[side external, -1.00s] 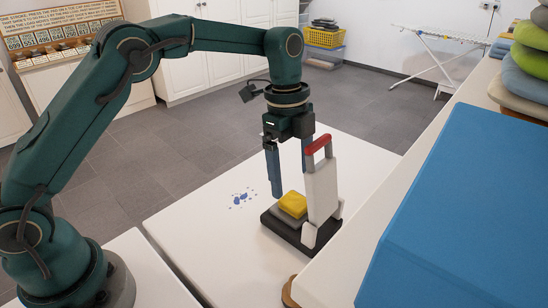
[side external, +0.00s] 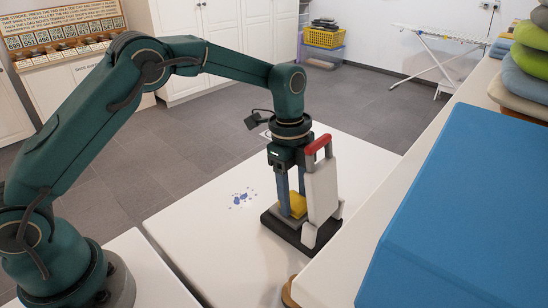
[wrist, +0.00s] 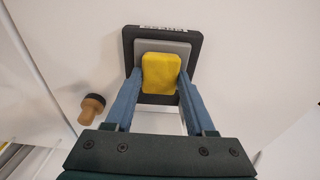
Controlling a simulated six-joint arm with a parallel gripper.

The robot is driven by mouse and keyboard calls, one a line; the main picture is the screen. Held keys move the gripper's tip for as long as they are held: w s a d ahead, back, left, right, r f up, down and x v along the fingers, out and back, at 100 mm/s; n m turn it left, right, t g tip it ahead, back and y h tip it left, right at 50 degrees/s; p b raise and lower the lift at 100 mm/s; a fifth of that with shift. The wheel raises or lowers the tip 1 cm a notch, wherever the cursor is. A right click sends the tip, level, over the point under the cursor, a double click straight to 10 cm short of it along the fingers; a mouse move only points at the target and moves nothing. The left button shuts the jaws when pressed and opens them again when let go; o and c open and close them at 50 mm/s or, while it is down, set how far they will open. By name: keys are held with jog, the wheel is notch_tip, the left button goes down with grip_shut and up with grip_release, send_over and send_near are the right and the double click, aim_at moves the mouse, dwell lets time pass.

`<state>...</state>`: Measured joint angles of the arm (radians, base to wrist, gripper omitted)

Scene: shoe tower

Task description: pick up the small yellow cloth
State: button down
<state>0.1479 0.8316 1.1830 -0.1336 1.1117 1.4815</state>
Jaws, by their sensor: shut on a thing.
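The small yellow cloth (wrist: 160,72) is a folded pad. It rests on a grey block on a black base (wrist: 130,42), and it shows in the side view (side external: 297,204) partly hidden by a finger and a white upright panel. My gripper (wrist: 155,84) points down over it, with a blue finger at each side of the cloth. The fingers are shut on the cloth, which still appears to be at the height of the grey block.
A white panel with a red handle (side external: 318,146) stands right beside my gripper. A brown knob with a dark base (wrist: 92,108) lies left in the wrist view. Blue marks (side external: 241,198) are on the white table. A big blue box (side external: 470,200) stands at right.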

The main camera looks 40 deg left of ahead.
jog(key=shift+r, duration=0.85)
jog(key=s, duration=1.8)
jog(key=shift+f, duration=0.1)
